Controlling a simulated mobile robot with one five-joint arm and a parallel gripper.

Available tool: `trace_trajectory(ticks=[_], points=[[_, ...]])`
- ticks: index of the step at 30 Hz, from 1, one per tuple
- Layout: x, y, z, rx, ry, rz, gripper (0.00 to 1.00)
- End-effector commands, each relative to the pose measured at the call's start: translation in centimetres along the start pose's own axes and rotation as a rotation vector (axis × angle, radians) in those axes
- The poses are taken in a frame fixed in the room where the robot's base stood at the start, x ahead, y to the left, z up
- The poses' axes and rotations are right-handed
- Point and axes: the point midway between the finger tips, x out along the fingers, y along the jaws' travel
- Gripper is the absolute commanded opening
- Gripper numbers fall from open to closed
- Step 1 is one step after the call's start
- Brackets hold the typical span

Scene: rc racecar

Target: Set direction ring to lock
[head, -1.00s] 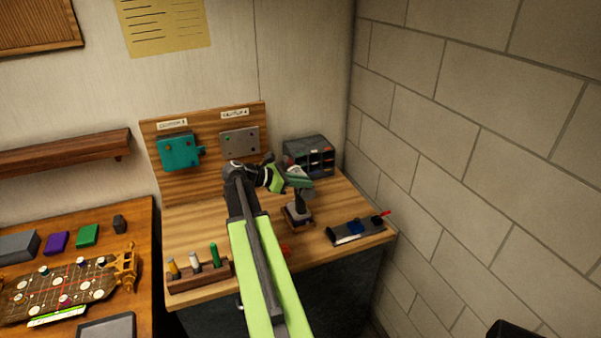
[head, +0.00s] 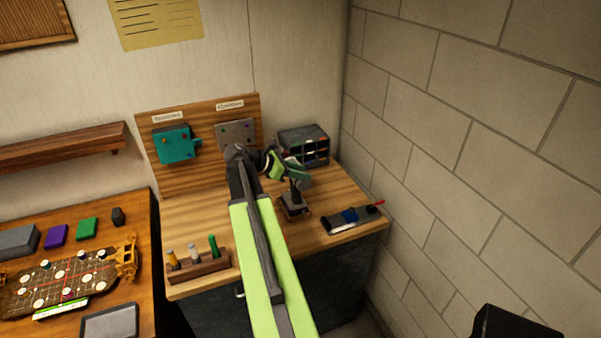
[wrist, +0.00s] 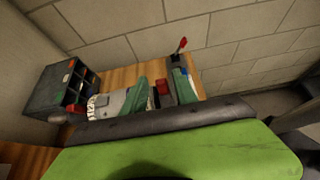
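A grey upright device on a wooden base (head: 293,207) stands on the right bench, partly behind my arm. In the wrist view a grey body with a pale ribbed ring (wrist: 93,106) shows beside a green piece; this may be the direction ring, but I cannot read any setting. My gripper (head: 298,173) is at the top of the device in the head view, close to or touching it. Green pieces with a red part (wrist: 162,88) between them show in the wrist view. Whether the fingers are closed on anything is unclear.
A dark compartment box (head: 304,146) stands behind the device. A black tray with a blue block (head: 350,216) and a red-tipped part lies to the right. A teal box (head: 175,146) is on the back panel, and a wooden tool rack (head: 199,267) at the front left.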

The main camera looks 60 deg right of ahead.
Motion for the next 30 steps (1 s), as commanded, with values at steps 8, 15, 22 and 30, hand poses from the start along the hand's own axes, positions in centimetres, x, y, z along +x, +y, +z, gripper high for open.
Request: trace_trajectory(ticks=[8, 15, 22, 30], points=[[-0.1, 0.0, 0.0, 0.0, 0.0, -0.001, 0.36], [-3.9, 0.0, 0.6, -0.001, 0.0, 0.002, 0.36], [-10.6, 0.1, 0.7, -0.002, 0.0, 0.002, 0.36], [-16.3, 0.1, 0.4, 0.0, 0.0, 0.0, 0.36]])
